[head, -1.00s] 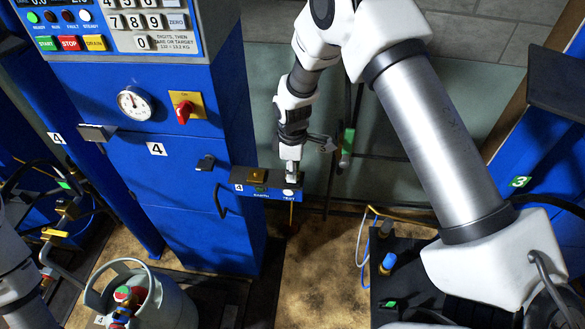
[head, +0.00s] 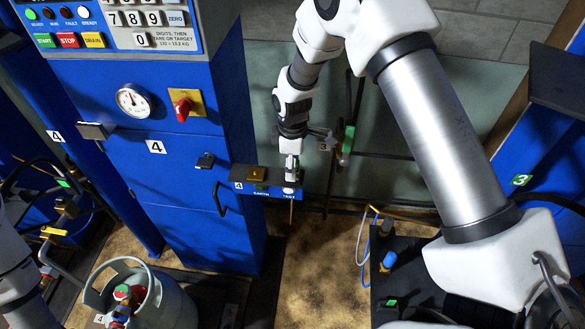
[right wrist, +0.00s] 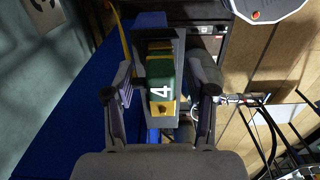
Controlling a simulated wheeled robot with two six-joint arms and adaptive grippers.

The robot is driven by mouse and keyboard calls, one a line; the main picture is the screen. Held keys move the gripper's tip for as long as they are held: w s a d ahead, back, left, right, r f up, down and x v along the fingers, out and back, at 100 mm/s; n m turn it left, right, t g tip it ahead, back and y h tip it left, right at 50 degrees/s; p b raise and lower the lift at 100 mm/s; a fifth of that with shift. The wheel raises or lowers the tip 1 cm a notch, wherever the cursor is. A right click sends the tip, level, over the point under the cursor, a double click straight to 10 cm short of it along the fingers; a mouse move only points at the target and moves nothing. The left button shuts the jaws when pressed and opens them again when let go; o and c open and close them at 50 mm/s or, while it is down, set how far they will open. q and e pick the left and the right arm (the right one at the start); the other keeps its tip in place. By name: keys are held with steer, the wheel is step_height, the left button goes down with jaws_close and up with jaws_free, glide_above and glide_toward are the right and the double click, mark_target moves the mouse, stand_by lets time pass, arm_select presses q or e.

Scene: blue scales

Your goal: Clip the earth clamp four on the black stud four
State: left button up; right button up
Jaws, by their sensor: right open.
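The earth clamp four (right wrist: 162,85) is a green and yellow block marked 4, seen in the right wrist view. My right gripper (right wrist: 160,105) is open, with one finger on each side of the clamp. Contact cannot be seen. In the head view my right gripper (head: 291,172) is over the right end of a small blue box (head: 250,187) marked 4; the clamp is hard to make out there. A small black fitting (head: 205,161), seemingly the black stud four, sticks out of the blue cabinet's front, left of the gripper. My left gripper is out of view.
The blue cabinet (head: 170,190) has a gauge (head: 133,101), a red knob (head: 183,108) and a handle (head: 221,200) below the fitting. A grey gas cylinder (head: 172,304) stands at lower left. A pipe with a green piece (head: 348,140) is right of my right gripper.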

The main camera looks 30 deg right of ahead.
step_height(320, 180, up, 10)
steer(key=shift+r, duration=0.1)
stand_by(0.7)
